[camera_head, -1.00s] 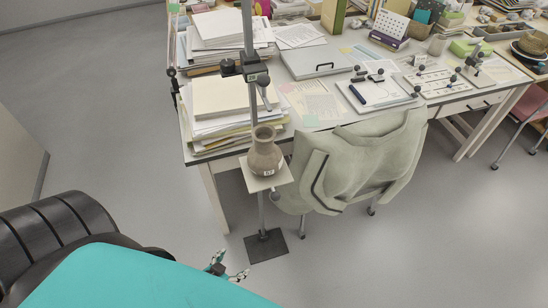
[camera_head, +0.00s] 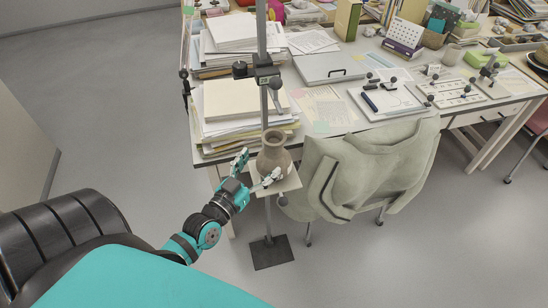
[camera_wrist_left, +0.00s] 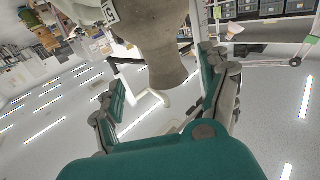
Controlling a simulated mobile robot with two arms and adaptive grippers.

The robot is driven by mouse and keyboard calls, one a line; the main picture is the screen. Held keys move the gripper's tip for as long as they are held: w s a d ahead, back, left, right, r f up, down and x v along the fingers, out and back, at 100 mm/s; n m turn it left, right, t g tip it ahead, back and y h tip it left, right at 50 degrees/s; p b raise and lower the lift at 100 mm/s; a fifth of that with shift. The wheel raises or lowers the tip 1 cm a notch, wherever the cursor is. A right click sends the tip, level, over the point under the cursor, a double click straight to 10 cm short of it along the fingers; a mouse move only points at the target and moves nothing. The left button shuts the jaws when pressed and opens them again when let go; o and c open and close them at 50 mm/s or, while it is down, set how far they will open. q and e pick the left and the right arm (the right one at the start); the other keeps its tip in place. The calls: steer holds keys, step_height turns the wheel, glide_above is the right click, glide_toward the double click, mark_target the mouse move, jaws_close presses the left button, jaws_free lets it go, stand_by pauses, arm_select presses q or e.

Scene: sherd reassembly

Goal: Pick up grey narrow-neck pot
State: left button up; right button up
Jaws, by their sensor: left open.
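The grey narrow-neck pot (camera_head: 273,157) stands upright on a small white square plate (camera_head: 288,184) on a metal stand. My left gripper (camera_head: 256,169) is at the pot's left side, with its fingers open. One finger reaches beside the pot's far left side and the other comes across its lower front. In the left wrist view the pot (camera_wrist_left: 160,40) appears upside down, between and beyond the spread fingers of the gripper (camera_wrist_left: 165,85). I cannot tell whether either finger touches it. My right gripper is not in view.
The stand's tall post (camera_head: 262,40) rises just behind the pot, with a clamp (camera_head: 265,75) above it. A desk (camera_head: 325,125) with paper stacks (camera_head: 235,105) is behind. A chair draped with a light garment (camera_head: 365,170) is close on the right. Floor at left is clear.

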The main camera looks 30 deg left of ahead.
mark_target(269, 153)
arm_select(q)
steer(key=w, duration=0.4)
steer(key=w+p, duration=0.1)
steer(key=w, duration=0.2)
steer(key=shift+a, duration=0.25)
steer(key=shift+w+f+p, duration=0.15)
steer(key=shift+w+p, duration=0.15)
steer(key=shift+w, duration=0.25)
steer(key=shift+s, duration=0.1)
steer(key=shift+c, duration=0.9)
jaws_close()
